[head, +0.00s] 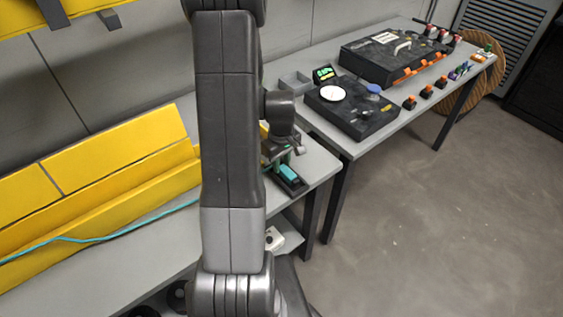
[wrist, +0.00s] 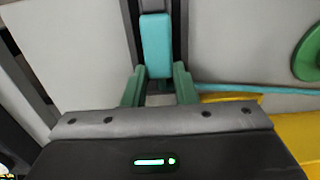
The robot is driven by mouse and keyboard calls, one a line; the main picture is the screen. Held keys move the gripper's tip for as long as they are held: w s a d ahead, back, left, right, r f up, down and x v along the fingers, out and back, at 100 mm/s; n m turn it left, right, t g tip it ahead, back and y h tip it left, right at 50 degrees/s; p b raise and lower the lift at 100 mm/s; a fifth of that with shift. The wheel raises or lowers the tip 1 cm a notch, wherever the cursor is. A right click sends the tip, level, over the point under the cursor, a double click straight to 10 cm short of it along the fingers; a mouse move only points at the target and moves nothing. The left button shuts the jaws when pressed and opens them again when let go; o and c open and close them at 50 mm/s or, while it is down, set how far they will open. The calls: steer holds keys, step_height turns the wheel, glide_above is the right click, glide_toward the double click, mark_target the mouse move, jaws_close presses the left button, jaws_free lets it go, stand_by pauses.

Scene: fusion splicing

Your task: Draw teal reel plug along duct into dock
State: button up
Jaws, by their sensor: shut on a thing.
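The teal plug (head: 289,172) is at the dark dock (head: 295,189) near the right end of the near table. In the wrist view the teal plug (wrist: 155,45) lies between the dark rails of the dock (wrist: 180,30). My gripper (wrist: 158,85) has green fingers shut on the near end of the plug; in the head view my gripper (head: 281,156) is partly hidden by my arm. The teal cable (wrist: 255,90) runs right from the plug. It also lies along the yellow duct (head: 110,205). Whether the plug is fully seated cannot be told.
A second table to the right holds a black case (head: 355,107), a larger black case (head: 392,55), a grey bin (head: 294,83) and several orange-and-black parts. A wooden reel (head: 488,75) stands behind it. A green disc (wrist: 308,55) shows in the wrist view. The floor at right is clear.

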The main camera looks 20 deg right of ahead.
steer(key=shift+f+b, duration=0.35)
steer(key=shift+f, duration=0.1)
steer(key=o, duration=0.9)
steer(key=shift+o, duration=0.2)
steer(key=shift+r, duration=0.1)
step_height(320, 180, up, 14)
steer(key=shift+f, duration=0.3)
step_height(320, 180, down, 14)
steer(key=shift+r, duration=0.45)
